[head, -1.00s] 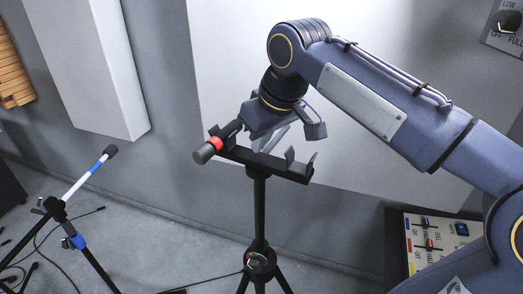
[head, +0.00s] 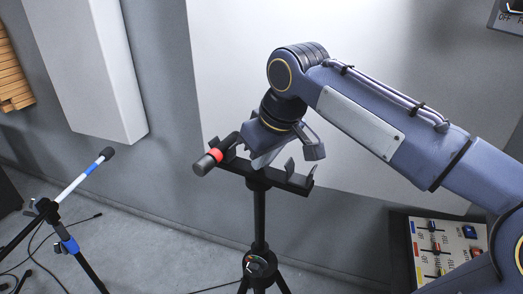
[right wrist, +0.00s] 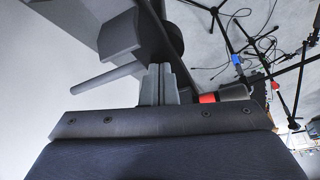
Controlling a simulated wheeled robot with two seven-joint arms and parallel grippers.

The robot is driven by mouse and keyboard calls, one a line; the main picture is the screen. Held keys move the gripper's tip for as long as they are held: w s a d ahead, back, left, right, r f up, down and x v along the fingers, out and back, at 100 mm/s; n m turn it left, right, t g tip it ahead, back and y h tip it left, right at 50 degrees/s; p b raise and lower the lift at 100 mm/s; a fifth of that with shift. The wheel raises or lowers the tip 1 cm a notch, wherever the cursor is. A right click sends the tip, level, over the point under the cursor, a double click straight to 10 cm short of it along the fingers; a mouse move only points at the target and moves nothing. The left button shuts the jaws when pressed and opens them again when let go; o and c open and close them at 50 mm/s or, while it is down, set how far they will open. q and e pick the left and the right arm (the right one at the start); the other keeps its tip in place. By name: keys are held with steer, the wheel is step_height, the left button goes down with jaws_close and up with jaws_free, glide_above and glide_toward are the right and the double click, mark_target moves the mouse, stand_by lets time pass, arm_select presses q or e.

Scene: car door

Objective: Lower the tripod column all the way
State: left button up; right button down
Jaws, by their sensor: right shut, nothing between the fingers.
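The black tripod (head: 259,222) stands upright, its column rising from a collar (head: 258,264) to a crossbar (head: 288,181) with upright prongs. My right gripper (head: 260,162) is shut and empty, pointing down at the middle of the crossbar. Its fingertips (right wrist: 158,75) show together in the right wrist view. I cannot tell whether they touch the bar. My left gripper is not in view.
A microphone stand (head: 62,215) with cables on the floor is at left. A large white panel (head: 360,60) is on the wall behind the tripod. A control box (head: 445,245) is at lower right. Floor between the stands is mostly clear.

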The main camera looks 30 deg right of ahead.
mark_target(263, 205)
steer(key=shift+f+b, duration=8.3)
steer(key=shift+f, duration=2.85)
step_height(263, 205, up, 8)
steer(key=p, duration=0.7)
steer(key=shift+r+p, duration=0.25)
steer(key=shift+p, duration=0.1)
steer(key=shift+f, duration=0.1)
steer(key=shift+a, duration=0.1)
